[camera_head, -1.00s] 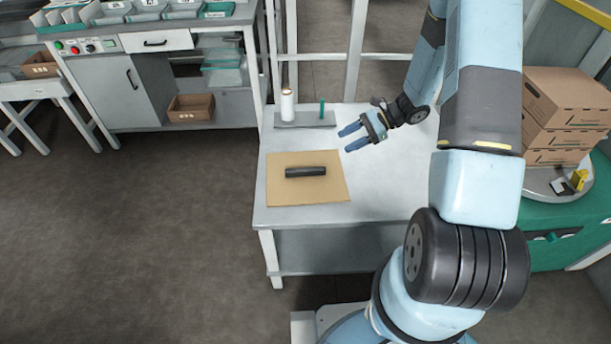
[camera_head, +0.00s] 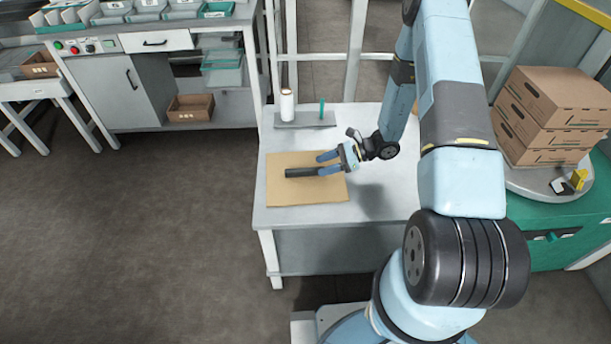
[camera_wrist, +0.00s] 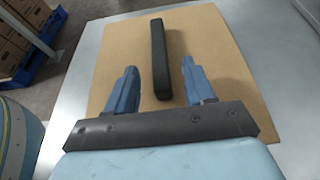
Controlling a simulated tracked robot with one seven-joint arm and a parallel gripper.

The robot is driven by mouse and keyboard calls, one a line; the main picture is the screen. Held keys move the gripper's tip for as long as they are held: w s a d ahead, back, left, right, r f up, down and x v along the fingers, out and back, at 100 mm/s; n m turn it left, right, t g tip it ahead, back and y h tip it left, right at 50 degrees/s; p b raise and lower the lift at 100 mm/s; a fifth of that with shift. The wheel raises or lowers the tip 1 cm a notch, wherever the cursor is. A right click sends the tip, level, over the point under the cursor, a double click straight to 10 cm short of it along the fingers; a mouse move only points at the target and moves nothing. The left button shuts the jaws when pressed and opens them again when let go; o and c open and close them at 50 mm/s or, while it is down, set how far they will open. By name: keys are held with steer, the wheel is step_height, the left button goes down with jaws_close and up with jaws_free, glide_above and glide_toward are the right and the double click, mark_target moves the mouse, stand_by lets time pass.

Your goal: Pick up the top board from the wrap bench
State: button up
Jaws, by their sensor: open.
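The wrap bench (camera_head: 380,212) is a light grey table in the head view. A flat tan board (camera_head: 285,191) lies at its left front, and it fills much of the wrist view (camera_wrist: 218,40). A dark bar (camera_head: 300,173) lies on the board, and it also shows in the wrist view (camera_wrist: 160,60). My gripper (camera_head: 325,163) is open over the right part of the board. In the wrist view my fingers (camera_wrist: 162,92) are on either side of the bar's near end, with gaps on both sides. I cannot tell whether more boards lie underneath.
A grey stand with a white roll (camera_head: 287,105) and a green post (camera_head: 321,108) is at the bench's back left. Stacked cardboard boxes (camera_head: 550,115) stand on a round plate at the right. The bench's right part is bare.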

mark_target(313, 168)
steer(key=shift+x, duration=3)
steer(key=shift+c, duration=0.3)
jaws_close()
